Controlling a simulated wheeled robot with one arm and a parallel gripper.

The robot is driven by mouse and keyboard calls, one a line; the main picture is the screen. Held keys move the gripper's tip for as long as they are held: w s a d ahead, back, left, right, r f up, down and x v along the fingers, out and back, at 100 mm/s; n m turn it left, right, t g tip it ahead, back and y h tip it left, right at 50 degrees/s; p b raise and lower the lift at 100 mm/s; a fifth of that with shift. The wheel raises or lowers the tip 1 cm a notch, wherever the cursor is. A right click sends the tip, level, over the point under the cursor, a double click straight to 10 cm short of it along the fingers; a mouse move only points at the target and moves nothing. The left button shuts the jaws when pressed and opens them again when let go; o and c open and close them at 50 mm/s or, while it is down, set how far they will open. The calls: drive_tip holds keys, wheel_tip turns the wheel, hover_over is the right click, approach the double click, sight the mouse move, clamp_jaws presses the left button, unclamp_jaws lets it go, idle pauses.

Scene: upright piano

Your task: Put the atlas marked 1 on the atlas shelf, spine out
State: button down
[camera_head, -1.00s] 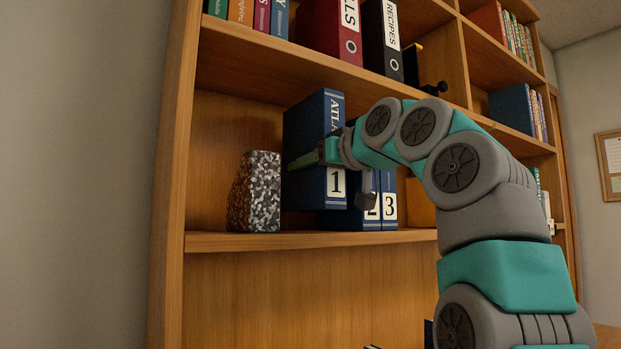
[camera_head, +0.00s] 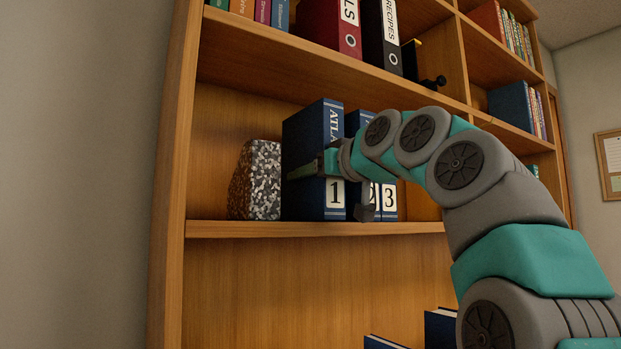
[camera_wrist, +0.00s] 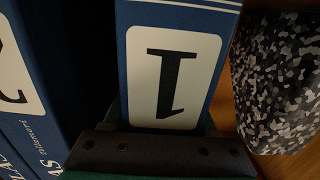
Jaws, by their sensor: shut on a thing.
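The atlas marked 1 (camera_head: 308,140) is a dark blue volume standing upright on the atlas shelf (camera_head: 300,229), its numbered spine facing out. Its bottom appears to be at the shelf board. My gripper (camera_head: 322,165) is shut on it, around the spine just above the white 1 label. In the wrist view the spine with its 1 label (camera_wrist: 174,75) shows upside down between the jaws. The atlases marked 2 and 3 (camera_head: 389,195) stand to its right, partly hidden by my arm.
A speckled block (camera_head: 256,180) stands just left of atlas 1; it also shows at the right of the wrist view (camera_wrist: 280,85). More blue books (camera_head: 440,328) show below at the bottom edge.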

drive_tip(key=shift+c, duration=1)
unclamp_jaws()
drive_tip(key=shift+f, duration=0.1)
drive_tip(key=shift+s+d, duration=0.1)
drive_tip(key=b+v, duration=0.2)
drive_tip(key=v, duration=0.9)
drive_tip(key=shift+s+d, duration=0.2)
drive_tip(key=shift+s, duration=0.15)
